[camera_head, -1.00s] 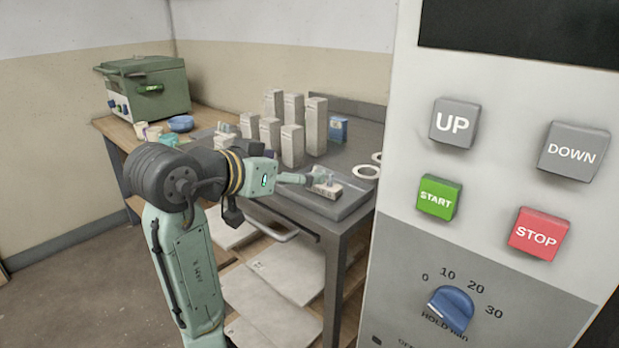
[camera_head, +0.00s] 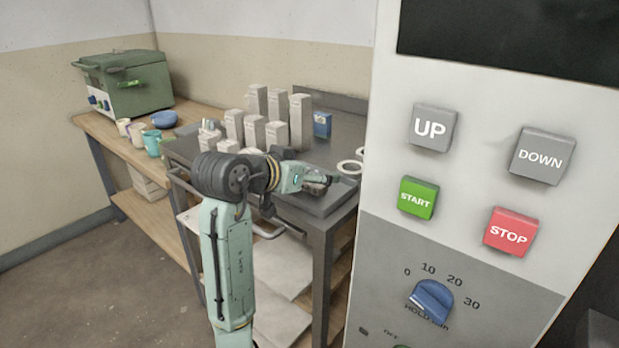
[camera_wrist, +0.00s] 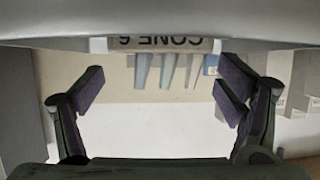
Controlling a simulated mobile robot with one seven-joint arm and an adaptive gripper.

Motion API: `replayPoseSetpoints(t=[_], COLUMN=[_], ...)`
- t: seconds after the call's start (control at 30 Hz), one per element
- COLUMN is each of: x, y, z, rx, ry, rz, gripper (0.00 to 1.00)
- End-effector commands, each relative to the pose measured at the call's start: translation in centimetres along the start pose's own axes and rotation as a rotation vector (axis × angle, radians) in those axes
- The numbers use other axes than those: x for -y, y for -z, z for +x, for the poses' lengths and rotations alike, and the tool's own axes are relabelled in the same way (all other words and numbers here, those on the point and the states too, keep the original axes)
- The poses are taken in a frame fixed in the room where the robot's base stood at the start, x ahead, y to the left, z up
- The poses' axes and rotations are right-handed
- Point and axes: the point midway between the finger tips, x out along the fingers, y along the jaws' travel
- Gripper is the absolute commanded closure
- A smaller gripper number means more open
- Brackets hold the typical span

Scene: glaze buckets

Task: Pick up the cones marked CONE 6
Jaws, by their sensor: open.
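In the wrist view a pale block marked CONE 6 (camera_wrist: 165,44) shows upside down near the top edge. Several slim grey-blue cones (camera_wrist: 167,70) show against it, pointing down in the picture. My gripper (camera_wrist: 160,90) is open, with one dark finger on each side of the cones and nothing touching its pads. In the head view my gripper (camera_head: 326,182) is low over the front right part of the grey metal table (camera_head: 330,203). There it hides the block and the cones.
Several tall grey posts (camera_head: 300,122) and a small blue box (camera_head: 322,125) stand behind my gripper. White rings (camera_head: 350,166) lie to its right. A control panel (camera_head: 480,190) fills the right side. Cups, a blue bowl (camera_head: 164,119) and a green kiln (camera_head: 130,84) are at left.

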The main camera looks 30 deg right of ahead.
Motion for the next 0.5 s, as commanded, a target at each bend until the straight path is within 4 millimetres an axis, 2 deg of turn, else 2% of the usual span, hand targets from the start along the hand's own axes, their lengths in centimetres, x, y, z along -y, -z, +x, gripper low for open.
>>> replayPoseSetpoints(t=[0.17,0.5], x=[0.01,0.02], y=[-0.03,-0.02], z=[-0.02,-0.05], rx=[0.0,0.0], ry=[0.0,0.001], rz=[0.0,0.0], gripper=[0.15,0.37])
